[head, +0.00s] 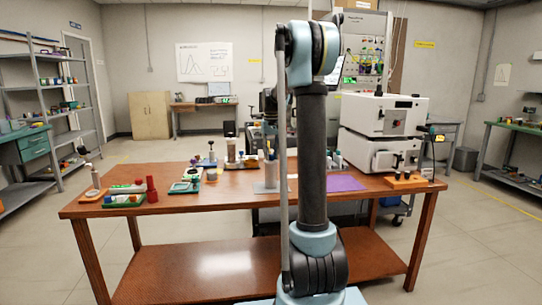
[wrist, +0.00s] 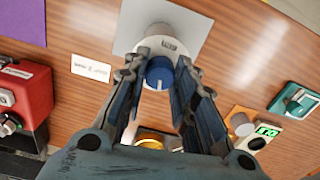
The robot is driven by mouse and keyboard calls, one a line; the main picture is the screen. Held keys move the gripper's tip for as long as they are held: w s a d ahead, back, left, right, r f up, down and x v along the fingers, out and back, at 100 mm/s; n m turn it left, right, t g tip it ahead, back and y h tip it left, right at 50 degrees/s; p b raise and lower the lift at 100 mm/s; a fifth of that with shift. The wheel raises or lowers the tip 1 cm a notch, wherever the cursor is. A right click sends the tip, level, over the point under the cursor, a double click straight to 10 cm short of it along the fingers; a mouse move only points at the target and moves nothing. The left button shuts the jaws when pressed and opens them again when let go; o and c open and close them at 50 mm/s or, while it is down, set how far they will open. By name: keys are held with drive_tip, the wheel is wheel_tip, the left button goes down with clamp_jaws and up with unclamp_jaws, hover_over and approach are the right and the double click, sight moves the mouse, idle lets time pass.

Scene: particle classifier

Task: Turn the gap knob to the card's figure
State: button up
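A blue knob (wrist: 159,74) sits on a pale round body (wrist: 158,42) with dark lettering, on a grey plate (wrist: 192,30). My gripper (wrist: 163,60) is over it in the wrist view, one finger on each side of the knob. The fingers are apart; no firm contact with the knob can be made out. A small white card (wrist: 90,68) lies beside the plate, its print too small and turned to read surely. In the head view the grey body (head: 271,173) stands mid-table, and my arm hides part of the area.
A red box (wrist: 22,98) with knobs and a purple mat (wrist: 18,20) lie left in the wrist view. A yellow round piece (wrist: 150,141), a green-lit display (wrist: 266,131) and a green tray (wrist: 294,101) are near.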

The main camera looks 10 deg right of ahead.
drive_tip(key=shift+m, duration=0.3)
drive_tip(key=shift+c, duration=0.6)
drive_tip(key=o, duration=1.1)
wheel_tip(320, 180, up, 12)
drive_tip(key=shift+f, duration=0.1)
drive_tip(key=shift+s, duration=0.1)
